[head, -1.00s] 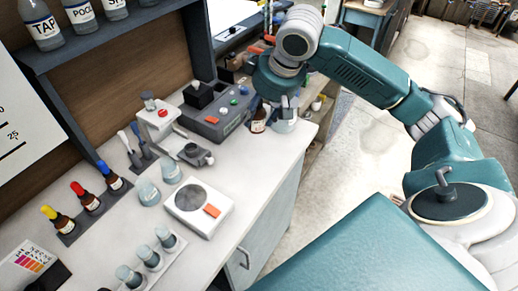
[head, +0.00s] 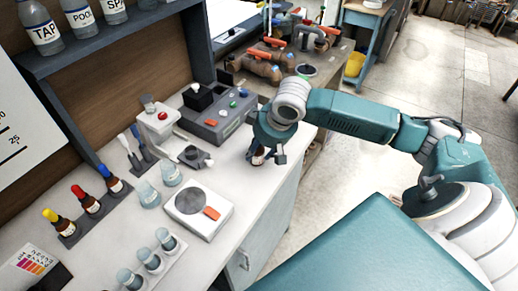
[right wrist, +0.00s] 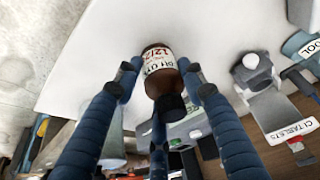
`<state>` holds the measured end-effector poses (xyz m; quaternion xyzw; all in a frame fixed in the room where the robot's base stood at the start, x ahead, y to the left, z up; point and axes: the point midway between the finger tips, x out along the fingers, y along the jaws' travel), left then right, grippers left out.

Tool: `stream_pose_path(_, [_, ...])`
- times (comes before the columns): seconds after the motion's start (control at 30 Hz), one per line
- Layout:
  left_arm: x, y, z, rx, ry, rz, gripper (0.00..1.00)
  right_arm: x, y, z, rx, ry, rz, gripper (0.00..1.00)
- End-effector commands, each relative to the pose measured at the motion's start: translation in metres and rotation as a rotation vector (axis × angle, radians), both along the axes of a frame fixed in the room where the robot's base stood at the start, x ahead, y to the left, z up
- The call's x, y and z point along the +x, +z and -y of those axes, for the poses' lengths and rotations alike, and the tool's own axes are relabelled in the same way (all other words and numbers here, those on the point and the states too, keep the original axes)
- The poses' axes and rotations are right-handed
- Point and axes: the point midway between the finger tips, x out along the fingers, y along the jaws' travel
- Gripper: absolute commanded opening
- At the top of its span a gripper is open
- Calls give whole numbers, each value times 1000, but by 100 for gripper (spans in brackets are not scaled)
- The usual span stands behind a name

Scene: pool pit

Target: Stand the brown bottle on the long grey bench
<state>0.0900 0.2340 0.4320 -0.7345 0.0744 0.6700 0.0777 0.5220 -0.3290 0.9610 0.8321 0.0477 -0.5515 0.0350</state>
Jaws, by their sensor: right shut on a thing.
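The brown bottle (right wrist: 157,66), with a white printed label and black cap, is between the fingertips of my right gripper (right wrist: 158,72) in the right wrist view. In the head view my right gripper (head: 265,153) is shut on it near the right edge of the pale bench top (head: 225,240), and only a small part of the bottle (head: 257,158) shows. I cannot tell whether its base touches the top. A second, grey-brown bench (head: 335,62) with pipes and valves stands behind. My left gripper is out of view.
The pale top carries a scale (head: 197,205), a grey instrument (head: 215,115), glass beakers (head: 148,193), dropper bottles (head: 88,198) and a vial rack (head: 150,260). The right front strip of this top is clear. A yellow bucket (head: 354,64) stands at the back.

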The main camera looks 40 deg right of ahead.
Motion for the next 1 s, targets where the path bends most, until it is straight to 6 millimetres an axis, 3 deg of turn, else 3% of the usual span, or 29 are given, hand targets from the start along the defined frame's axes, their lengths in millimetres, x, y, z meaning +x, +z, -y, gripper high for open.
stream_pose_path(0.03, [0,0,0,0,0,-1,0,-1,-1,0,1,0,-2,42])
stream_pose_path(0.13, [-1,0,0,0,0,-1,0,-1,-1,-1,1,0,-2,60])
stream_pose_path(0.53, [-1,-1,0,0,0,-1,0,-2,8,0,1,1,2,60])
stream_pose_path(1.0, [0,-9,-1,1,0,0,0,-37,91,4,-1,0,3,60])
